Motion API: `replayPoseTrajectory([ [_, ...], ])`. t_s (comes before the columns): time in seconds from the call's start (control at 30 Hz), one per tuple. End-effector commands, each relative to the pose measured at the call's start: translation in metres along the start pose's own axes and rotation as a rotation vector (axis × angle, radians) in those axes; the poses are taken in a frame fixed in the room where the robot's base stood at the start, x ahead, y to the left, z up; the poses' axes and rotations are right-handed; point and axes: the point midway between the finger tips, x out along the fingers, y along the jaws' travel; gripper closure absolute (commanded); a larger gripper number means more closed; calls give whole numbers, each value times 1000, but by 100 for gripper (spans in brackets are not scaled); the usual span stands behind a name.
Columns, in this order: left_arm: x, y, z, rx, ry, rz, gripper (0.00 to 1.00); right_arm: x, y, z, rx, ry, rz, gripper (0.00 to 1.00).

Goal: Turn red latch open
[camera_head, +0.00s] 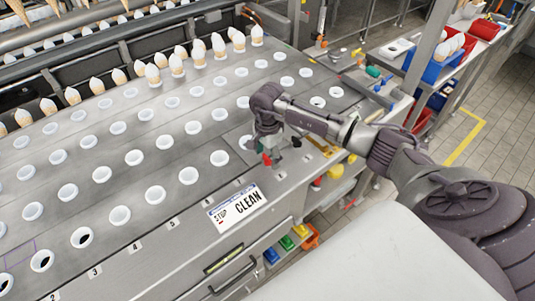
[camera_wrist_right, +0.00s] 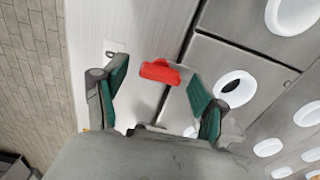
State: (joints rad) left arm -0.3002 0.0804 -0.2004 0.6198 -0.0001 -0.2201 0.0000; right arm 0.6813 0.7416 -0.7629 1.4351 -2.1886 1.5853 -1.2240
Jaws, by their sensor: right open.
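The red latch (camera_wrist_right: 160,71) shows in the right wrist view as a short red handle on the metal surface, between the green-padded fingers and slightly beyond them. My right gripper (camera_wrist_right: 158,88) is open, with one finger on each side of the latch and nothing held. In the head view the right gripper (camera_head: 272,147) hangs over the machine's near right corner, and the small red latch (camera_head: 266,159) shows just under it, partly hidden by the fingers. I cannot tell whether the fingers touch the latch. My left gripper is out of view.
The metal conveyor top (camera_head: 190,100) has rows of white-rimmed holes, with cones standing in the back row. A STOP/CLEAN label (camera_head: 237,207) lies in front of the latch. A side shelf (camera_head: 375,90) with tools stands to the right. Blue bins (camera_head: 436,62) are beyond it.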

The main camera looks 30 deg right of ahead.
Motion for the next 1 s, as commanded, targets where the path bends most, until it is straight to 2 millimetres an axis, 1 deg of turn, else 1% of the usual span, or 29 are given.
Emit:
replayPoseTrajectory([
  [0.03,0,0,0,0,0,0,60,0,0,0,0,0,0,29],
  [0.07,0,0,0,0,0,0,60,0,0,0,0,0,0,32],
  [0.4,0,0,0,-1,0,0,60,-1,0,0,0,0,0,89],
  [0.63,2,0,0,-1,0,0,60,0,0,0,17,1,0,89],
  [0.77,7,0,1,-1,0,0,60,1,0,-1,59,2,-1,89],
  [1.0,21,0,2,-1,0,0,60,2,-1,-1,218,4,-3,89],
])
